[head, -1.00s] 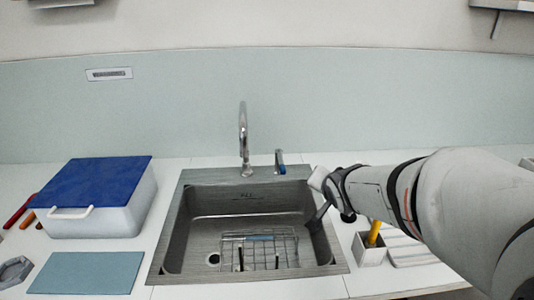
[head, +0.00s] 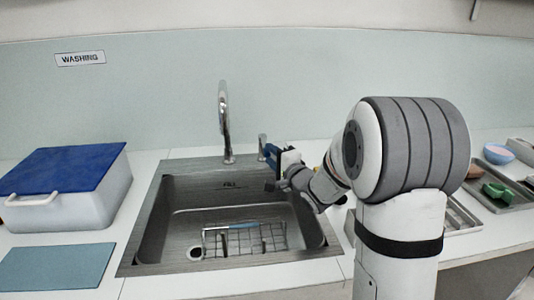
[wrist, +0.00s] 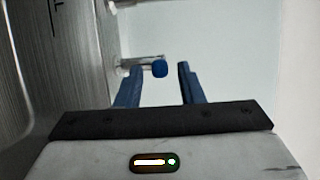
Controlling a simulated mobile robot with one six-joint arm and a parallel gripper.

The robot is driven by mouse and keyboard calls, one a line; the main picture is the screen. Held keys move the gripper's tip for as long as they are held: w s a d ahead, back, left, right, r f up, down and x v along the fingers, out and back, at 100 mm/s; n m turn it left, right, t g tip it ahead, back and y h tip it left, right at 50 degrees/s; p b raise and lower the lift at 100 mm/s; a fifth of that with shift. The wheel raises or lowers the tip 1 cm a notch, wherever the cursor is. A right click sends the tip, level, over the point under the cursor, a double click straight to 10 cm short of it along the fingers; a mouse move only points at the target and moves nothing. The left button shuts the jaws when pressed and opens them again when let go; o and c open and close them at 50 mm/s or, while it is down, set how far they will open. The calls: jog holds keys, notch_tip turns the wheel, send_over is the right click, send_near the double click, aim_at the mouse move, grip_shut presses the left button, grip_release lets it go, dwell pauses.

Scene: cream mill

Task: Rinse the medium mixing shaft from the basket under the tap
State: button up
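The wire basket (head: 280,238) sits on the floor of the metal sink (head: 190,195). A light-blue strip shows near its back rim, with thin upright parts inside; I cannot tell which is the medium mixing shaft. The curved tap (head: 224,125) stands behind the sink, with a metal tap lever (head: 262,146) to its right. My gripper (head: 272,156) is at the sink's back right corner, close to the lever. In the wrist view, the two blue fingers of my gripper (wrist: 160,88) are apart and empty, with the lever's blue knob (wrist: 160,68) beyond and between them.
A white box with a blue lid (head: 65,170) and a teal mat (head: 55,267) lie left of the sink. A tray (head: 510,200) with a green item stands far right, near a blue bowl (head: 494,153). A "WASHING" sign (head: 80,58) is on the wall.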

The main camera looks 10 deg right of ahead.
aim_at(266, 151)
jog(key=shift+x, duration=1.75)
grip_shut()
